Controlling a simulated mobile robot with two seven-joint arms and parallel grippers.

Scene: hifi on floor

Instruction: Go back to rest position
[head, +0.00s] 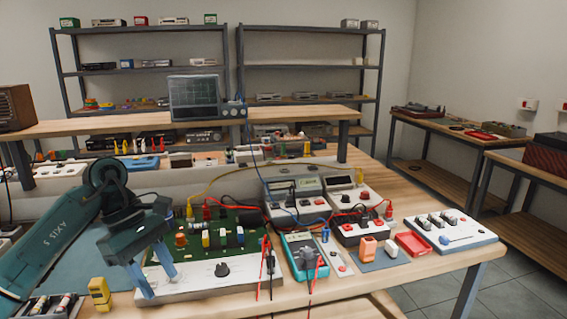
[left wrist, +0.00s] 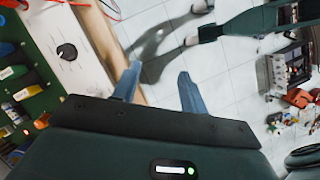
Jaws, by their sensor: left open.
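My left gripper (head: 153,277) hangs over the left front part of the workbench in the head view, its arm coming in from the left. Its two blue fingers are apart with nothing between them. They overlap the left end of the green circuit board unit (head: 215,278) in the head view. In the left wrist view the open fingers (left wrist: 158,80) show over the bench edge and the tiled floor. The board unit (left wrist: 68,52) lies to their left there, apart from them. My right gripper is not visible in the head view.
A teal multimeter (head: 300,255), an orange block (head: 368,246) and a red tray (head: 412,243) stand on the bench (head: 390,278). A yellow block (head: 99,294) sits near my left gripper. Red and black leads hang over the front edge. Tiled floor (head: 535,295) is free at the right.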

